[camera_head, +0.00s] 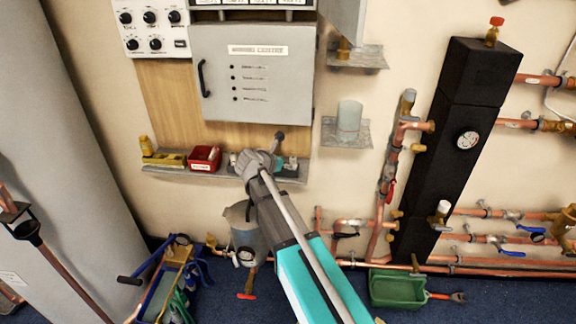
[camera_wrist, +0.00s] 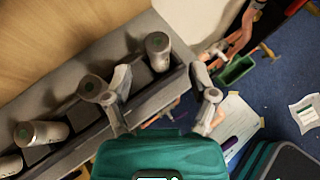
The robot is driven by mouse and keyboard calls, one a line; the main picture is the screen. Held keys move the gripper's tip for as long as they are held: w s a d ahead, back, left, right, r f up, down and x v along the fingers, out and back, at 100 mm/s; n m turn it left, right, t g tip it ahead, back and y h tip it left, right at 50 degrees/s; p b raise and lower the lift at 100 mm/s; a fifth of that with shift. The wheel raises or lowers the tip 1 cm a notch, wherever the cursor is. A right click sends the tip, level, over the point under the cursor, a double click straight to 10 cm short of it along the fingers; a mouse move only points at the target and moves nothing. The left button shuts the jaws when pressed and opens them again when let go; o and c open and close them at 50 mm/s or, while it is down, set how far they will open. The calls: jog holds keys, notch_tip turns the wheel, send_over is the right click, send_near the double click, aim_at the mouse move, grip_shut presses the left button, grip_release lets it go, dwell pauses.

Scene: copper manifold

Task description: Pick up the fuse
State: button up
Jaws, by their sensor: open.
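Several short grey cylinders with green-marked ends, which look like fuses, sit on the grey shelf (camera_head: 215,176). In the wrist view one fuse (camera_wrist: 157,48) stands at the shelf's end, ahead of and roughly between my open fingers. My gripper (camera_wrist: 160,80) is empty and appears apart from it. Another fuse (camera_wrist: 42,133) lies further left on the shelf, with one more at the left edge. In the head view my gripper (camera_head: 270,155) is at the right part of the shelf and hides much of it.
A grey cabinet (camera_head: 250,75) hangs above. A grey pot (camera_head: 244,228) is below, and copper pipes run at right. A green crate (camera_head: 398,290) sits on the floor.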

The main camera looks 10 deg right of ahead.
aim_at(293, 162)
jog(key=x, duration=0.1)
jog(key=b+x, duration=0.1)
jog(key=x, duration=0.1)
jog(key=shift+w+a+f, duration=0.2)
jog(key=shift+w+f, duration=0.05)
jog(key=shift+w+d+f+b, duration=0.25)
jog(key=shift+w+d+b, duration=0.15)
jog(key=shift+d+b, duration=0.15)
grip_shut()
